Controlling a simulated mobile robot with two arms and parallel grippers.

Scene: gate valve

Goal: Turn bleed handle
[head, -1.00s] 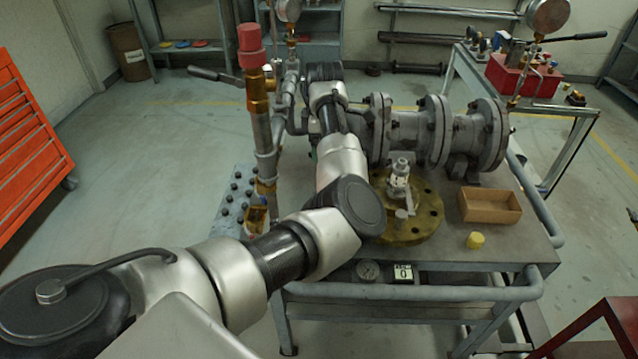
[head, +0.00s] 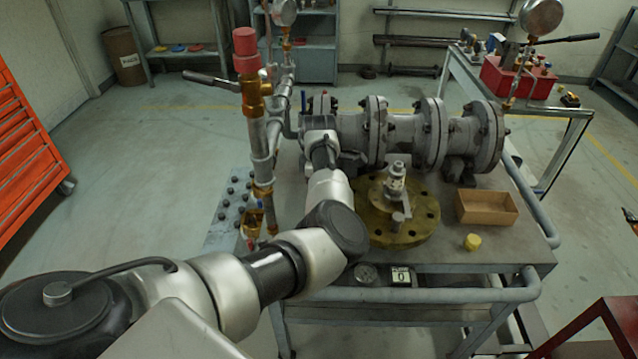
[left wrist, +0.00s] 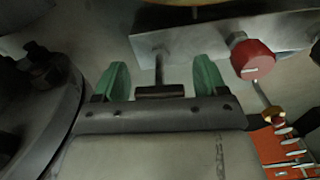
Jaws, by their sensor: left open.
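In the left wrist view, my left gripper (left wrist: 160,78) is open, its two green fingers spread on either side of a small dark T-shaped handle. This T-handle (left wrist: 158,91), which looks like the bleed handle, hangs on a thin stem from a grey metal plate (left wrist: 195,40). Its crossbar lies between the fingers, with a gap on each side. In the head view, my left arm reaches to the near left end of the grey flanged pipe valve (head: 405,128). The fingers and the T-handle are hidden there behind my wrist. My right gripper is not seen.
A red knob (left wrist: 252,58) sits right of the fingers in the left wrist view. A red-capped vertical pipe (head: 250,95) stands close left of my arm. A brass flange (head: 420,232), an open box (head: 487,207) and a yellow cap (head: 472,241) are on the cart's right side.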

